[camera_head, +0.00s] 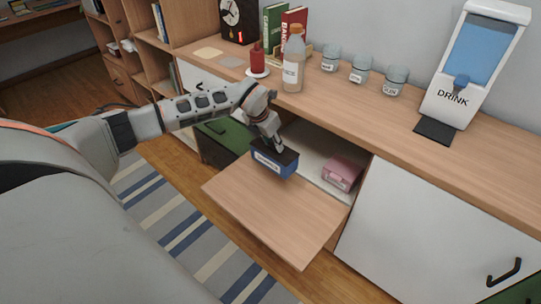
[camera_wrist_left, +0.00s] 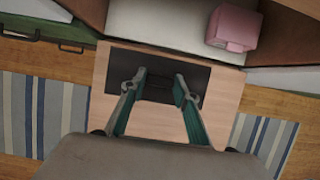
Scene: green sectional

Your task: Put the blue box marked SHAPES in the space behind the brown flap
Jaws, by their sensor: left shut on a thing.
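The blue box (camera_head: 283,172) has a dark top and a white label on its front, too small to read. My left gripper (camera_head: 273,146) is shut on it from above, over the inner part of the brown flap (camera_head: 270,220). The flap is folded down flat. The white space behind the flap (camera_head: 314,142) is open, with the box at its front edge. In the left wrist view, the dark box top (camera_wrist_left: 198,72) lies between the fingers (camera_wrist_left: 160,84). I cannot tell whether the box touches the flap. My right gripper is not in view.
A pink box (camera_head: 343,171) stands in the right part of the space; free room lies to its left. The wooden counter (camera_head: 330,98) above carries bottles, books, labelled jars and a drink dispenser (camera_head: 470,70). A green drawer (camera_head: 229,133) is left of the flap.

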